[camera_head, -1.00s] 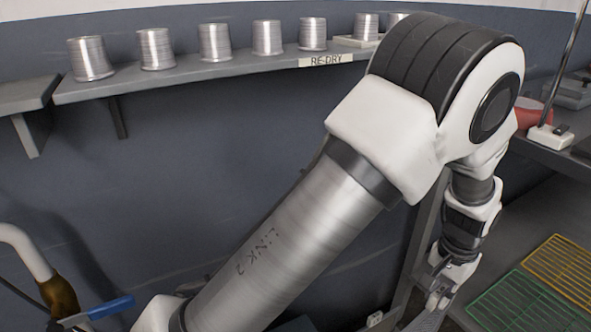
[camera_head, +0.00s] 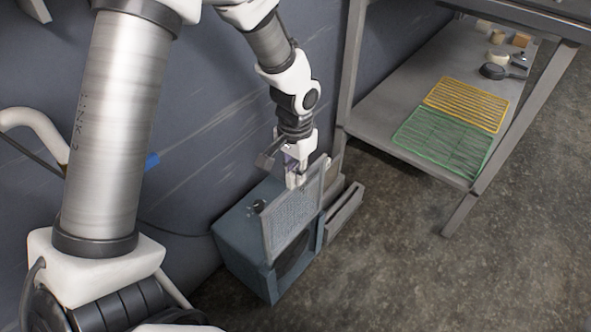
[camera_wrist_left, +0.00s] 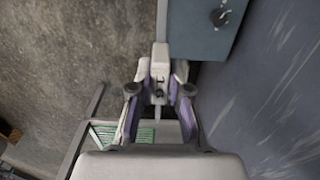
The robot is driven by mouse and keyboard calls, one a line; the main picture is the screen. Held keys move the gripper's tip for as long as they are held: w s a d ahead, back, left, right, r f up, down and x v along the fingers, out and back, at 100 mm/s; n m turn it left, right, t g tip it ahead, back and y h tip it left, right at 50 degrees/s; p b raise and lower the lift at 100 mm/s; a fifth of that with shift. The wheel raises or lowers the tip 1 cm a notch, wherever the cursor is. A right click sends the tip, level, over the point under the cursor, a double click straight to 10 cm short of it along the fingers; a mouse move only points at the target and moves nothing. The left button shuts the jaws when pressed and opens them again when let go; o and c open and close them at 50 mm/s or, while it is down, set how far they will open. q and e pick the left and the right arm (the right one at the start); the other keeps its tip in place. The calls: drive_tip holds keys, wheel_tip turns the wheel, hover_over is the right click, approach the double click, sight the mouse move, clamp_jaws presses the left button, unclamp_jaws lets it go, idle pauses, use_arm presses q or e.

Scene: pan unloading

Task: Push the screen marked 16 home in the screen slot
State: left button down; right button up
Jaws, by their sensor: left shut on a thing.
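A grey mesh screen (camera_head: 290,222) stands upright at the front of a blue-grey box (camera_head: 238,243) on the floor by the wall. My left gripper (camera_head: 297,178) is shut on the screen's upper edge. I cannot read a number on the screen, and I cannot tell how deep it sits in the slot. In the left wrist view the closed fingers (camera_wrist_left: 159,80) are beside the box (camera_wrist_left: 207,30), with a thin pale edge of the screen (camera_wrist_left: 162,18) beyond them. My right gripper is not in view.
A grey slotted holder (camera_head: 343,213) stands right of the box. A bench's lower shelf (camera_head: 385,110) carries a green rack (camera_head: 440,143), a yellow rack (camera_head: 468,103) and small items. A table leg (camera_head: 505,145) stands at the right. The floor (camera_head: 410,270) in front is clear.

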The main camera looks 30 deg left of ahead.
sight(296, 206)
use_arm(q)
drive_tip(key=shift+f+b, duration=0.75)
drive_tip(key=shift+f, duration=0.6)
drive_tip(key=shift+f+b, duration=2.6)
drive_tip(key=shift+f, duration=2.35)
idle(1.7)
